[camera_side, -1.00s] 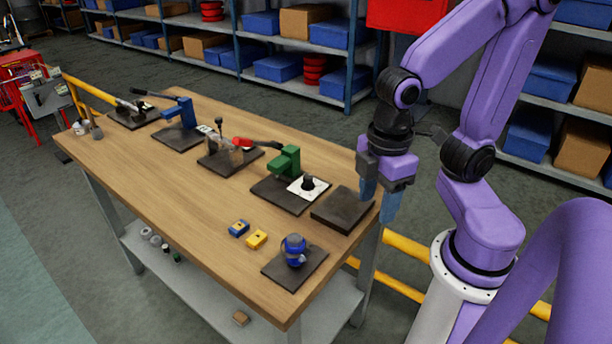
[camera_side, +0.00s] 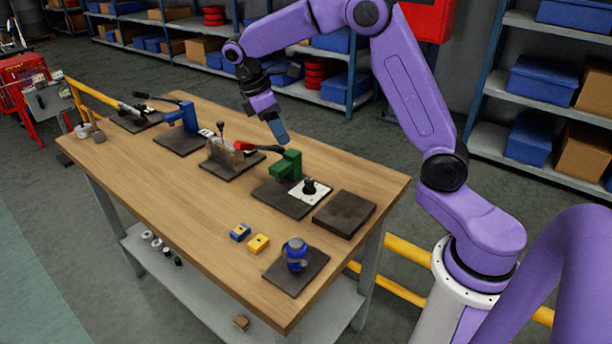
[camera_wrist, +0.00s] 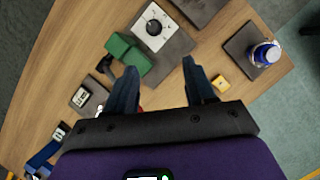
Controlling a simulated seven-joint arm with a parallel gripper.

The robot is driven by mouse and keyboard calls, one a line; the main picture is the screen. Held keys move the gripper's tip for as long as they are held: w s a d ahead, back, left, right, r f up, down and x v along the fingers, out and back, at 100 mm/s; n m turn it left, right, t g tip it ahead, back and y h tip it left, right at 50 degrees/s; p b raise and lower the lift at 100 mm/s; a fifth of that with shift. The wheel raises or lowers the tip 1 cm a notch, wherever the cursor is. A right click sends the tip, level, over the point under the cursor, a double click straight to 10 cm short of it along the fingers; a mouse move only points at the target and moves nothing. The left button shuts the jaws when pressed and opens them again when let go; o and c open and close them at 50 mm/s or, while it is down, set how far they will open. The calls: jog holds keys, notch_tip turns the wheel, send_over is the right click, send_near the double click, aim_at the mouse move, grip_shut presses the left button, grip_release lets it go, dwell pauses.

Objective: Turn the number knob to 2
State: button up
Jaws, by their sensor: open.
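The number knob (camera_side: 310,187) is a black knob on a white dial plate (camera_side: 322,193), set on a dark base beside a green block (camera_side: 287,165). In the wrist view the knob (camera_wrist: 153,27) shows near the top centre, with marks around it on the white plate (camera_wrist: 168,38); the numbers are too small to read. My gripper (camera_side: 280,138) is open and empty, above the table behind and to the left of the knob. In the wrist view my two blue fingers (camera_wrist: 160,75) are apart, with the knob beyond their tips and not between them.
A green block (camera_wrist: 130,55) stands close to the dial. A red-handled toggle clamp (camera_side: 230,155) and a blue device (camera_side: 185,115) stand farther left. A bare dark plate (camera_side: 344,214), a blue-capped part (camera_side: 295,255) and small blue and yellow blocks (camera_side: 258,243) are nearer. The front-left tabletop is clear.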

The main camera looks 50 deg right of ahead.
jog(key=w+d, duration=0.1)
jog(key=d, duration=0.1)
send_near(309, 181)
jog(key=x, duration=0.8)
jog(key=shift+w, duration=0.1)
grip_shut()
